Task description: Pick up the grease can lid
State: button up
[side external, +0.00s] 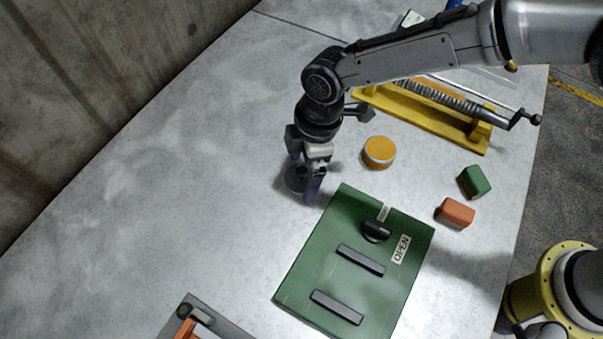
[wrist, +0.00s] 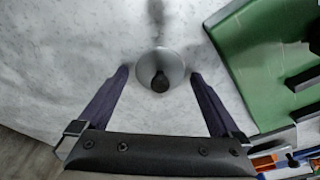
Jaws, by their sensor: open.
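The grease can lid is a grey round disc with a dark knob on top; it lies flat on the table in the wrist view (wrist: 160,62). In the side view the lid (side external: 295,180) is partly hidden by my gripper. My gripper (side external: 308,190) points down over the lid, with its fingers apart. In the wrist view the two purple-grey fingertips of my gripper (wrist: 159,74) stand to either side of the lid, and nothing is held. I cannot tell whether either finger touches the lid.
A green panel box (side external: 325,255) with dark handles and a knob stands close to the right of the lid. An orange-topped round can (side external: 379,152), a green block (side external: 474,181), an orange block (side external: 455,213) and a yellow screw-driven frame (side external: 430,118) lie farther right. The table at left is clear.

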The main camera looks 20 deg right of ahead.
jog(key=shift+c, duration=0.2)
jog(key=c, duration=1.2)
jog(key=shift+o, duration=0.2)
